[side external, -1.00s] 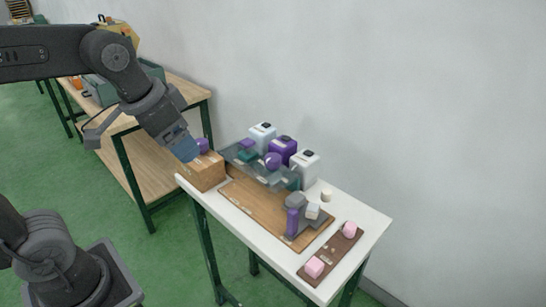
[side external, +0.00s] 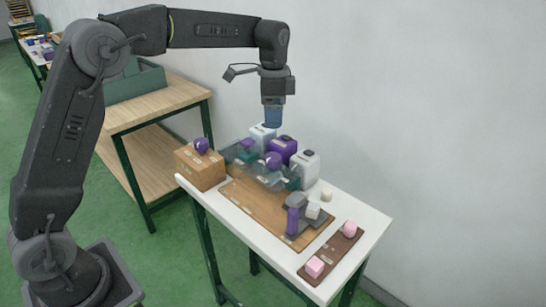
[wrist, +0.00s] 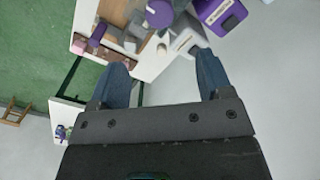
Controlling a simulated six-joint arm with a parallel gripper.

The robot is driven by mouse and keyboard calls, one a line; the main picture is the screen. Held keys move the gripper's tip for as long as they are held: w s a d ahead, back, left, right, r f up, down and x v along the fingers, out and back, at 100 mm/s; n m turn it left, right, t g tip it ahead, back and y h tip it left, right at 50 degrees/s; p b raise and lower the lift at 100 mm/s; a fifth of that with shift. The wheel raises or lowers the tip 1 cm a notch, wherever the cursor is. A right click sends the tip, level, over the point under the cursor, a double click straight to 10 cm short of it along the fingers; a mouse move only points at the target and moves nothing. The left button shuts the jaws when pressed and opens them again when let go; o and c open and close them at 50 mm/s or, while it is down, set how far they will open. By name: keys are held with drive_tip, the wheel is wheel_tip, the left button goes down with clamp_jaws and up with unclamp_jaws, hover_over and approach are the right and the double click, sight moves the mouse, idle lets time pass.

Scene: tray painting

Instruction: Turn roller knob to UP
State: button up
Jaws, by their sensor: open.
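I cannot tell which knob is the roller knob. A purple round knob (side external: 201,146) sits on a wooden box (side external: 195,172) at the table's left end. A second purple round knob (side external: 273,160) stands mid-table, and shows at the top of the wrist view (wrist: 160,13). A grey device with a purple upright grip (side external: 293,221) and a white block (side external: 313,211) stands at the right of the wooden board. My gripper (side external: 273,122) is open and empty, pointing down above the containers at the back. Its blue fingers (wrist: 165,78) are spread apart in the wrist view.
A purple container (side external: 284,147) stands between two white ones (side external: 262,136) (side external: 305,169) along the back, beneath my gripper. A brown strip (side external: 329,257) with pink knobs lies at the right end. The wooden board (side external: 254,205) has bare space in front.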

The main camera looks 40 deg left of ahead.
sight(273, 156)
wheel_tip(273, 156, down, 13)
drive_tip(key=shift+f, duration=0.1)
idle(0.3)
drive_tip(key=shift+c, duration=0.3)
drive_tip(key=c, duration=0.9)
